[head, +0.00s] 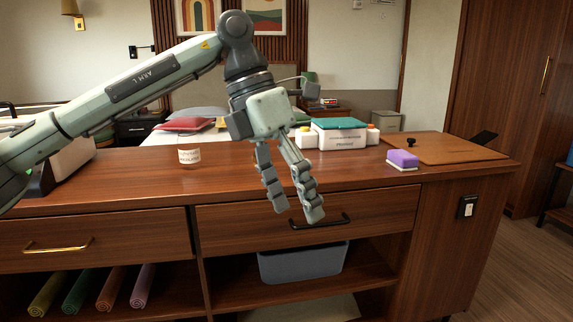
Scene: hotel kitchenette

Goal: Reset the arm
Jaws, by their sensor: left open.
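My left arm (140,85) comes in from the left, reaches up to a raised joint and bends down. My left gripper (296,216) hangs with its fingers pointing down, in front of the wooden counter (350,180). Its fingers are apart and nothing is between them. The fingertips overlap the drawer front and the dark handle (325,223) in the picture; whether they touch it I cannot tell. My right gripper is not in view.
Below are a grey bin (303,264) and several rolled cloths (110,288). The counter's right front is clear.

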